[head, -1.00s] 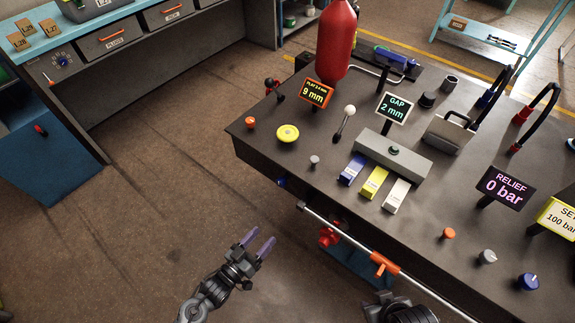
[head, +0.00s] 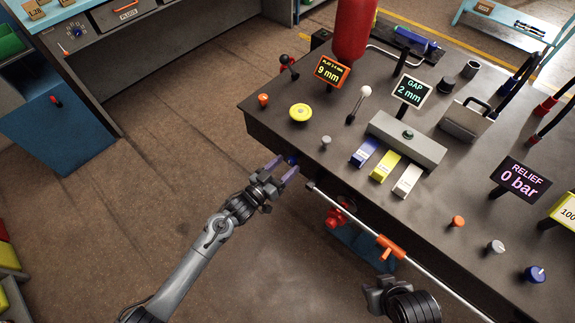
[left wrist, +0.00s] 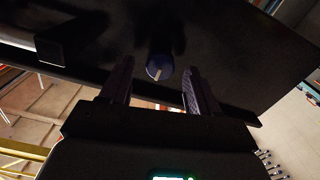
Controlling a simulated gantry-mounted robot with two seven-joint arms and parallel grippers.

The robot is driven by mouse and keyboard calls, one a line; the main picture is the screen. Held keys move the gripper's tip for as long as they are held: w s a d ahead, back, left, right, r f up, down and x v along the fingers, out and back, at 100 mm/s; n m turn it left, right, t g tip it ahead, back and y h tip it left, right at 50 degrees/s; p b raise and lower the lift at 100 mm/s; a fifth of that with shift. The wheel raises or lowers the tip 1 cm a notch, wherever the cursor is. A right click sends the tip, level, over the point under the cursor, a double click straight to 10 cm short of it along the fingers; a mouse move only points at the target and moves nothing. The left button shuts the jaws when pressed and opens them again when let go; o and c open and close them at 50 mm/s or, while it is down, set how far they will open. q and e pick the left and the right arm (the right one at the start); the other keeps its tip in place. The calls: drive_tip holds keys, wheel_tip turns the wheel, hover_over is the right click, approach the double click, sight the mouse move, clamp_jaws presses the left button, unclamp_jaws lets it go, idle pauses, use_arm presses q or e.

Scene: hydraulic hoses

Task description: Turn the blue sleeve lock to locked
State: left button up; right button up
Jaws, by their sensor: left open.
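The blue sleeve lock is a round blue knob (left wrist: 159,67) with a pale pointer mark, on the dark front face of the bench in the left wrist view. In the head view a little of its blue shows beside my left fingertips, mostly hidden. My left gripper (head: 284,168) is open, just in front of the bench's front face. In the left wrist view its two fingers (left wrist: 158,92) stand apart, one on each side of the knob, with clear gaps. My right gripper (head: 385,298) is dark, at the bottom of the head view; its fingers cannot be made out.
A metal rail (head: 350,218) with an orange clamp (head: 390,247) runs along the bench front, close right of my left gripper. A red valve (head: 338,216) sits below it. The bench top (head: 275,128) carries a yellow button, levers and displays. Open floor lies left.

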use_arm(q)
drive_tip(key=shift+x, duration=0.85)
drive_tip(key=c, duration=1)
drive_tip(key=shift+c, duration=0.2)
